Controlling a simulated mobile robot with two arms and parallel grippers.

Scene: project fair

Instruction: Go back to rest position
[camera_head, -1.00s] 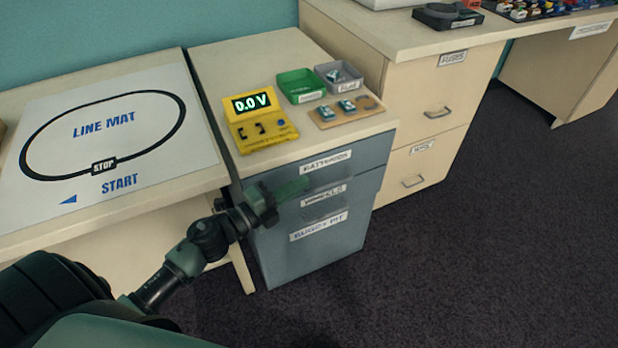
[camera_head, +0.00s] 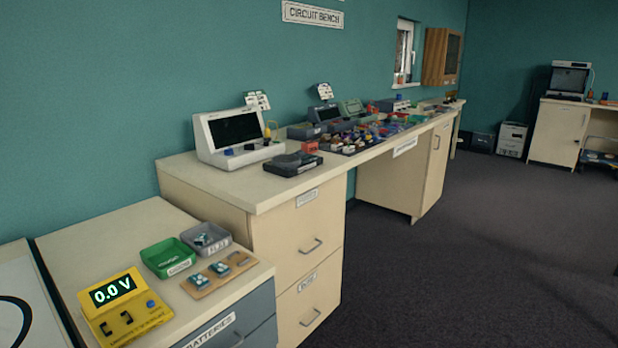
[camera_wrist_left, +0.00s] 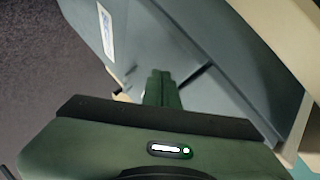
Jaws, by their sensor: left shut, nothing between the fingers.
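My left gripper (camera_wrist_left: 161,88) shows in the left wrist view, its green fingers together and holding nothing. The grey drawer cabinet (camera_wrist_left: 225,85) is in front of and around it in that view; I cannot tell how far off it is. Neither gripper shows in the head view. There, the same cabinet (camera_head: 262,312) is at the bottom left, with its "BATTERIES" drawer at the front. My right gripper is in neither view.
A yellow meter (camera_head: 125,308) reading 0.0 V, a green tray (camera_head: 168,258), a grey tray (camera_head: 206,238) and a wooden board (camera_head: 240,262) with small modules stand on the cabinet. A long bench (camera_head: 235,185) carries electronics. Dark floor (camera_head: 450,270) lies open at right.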

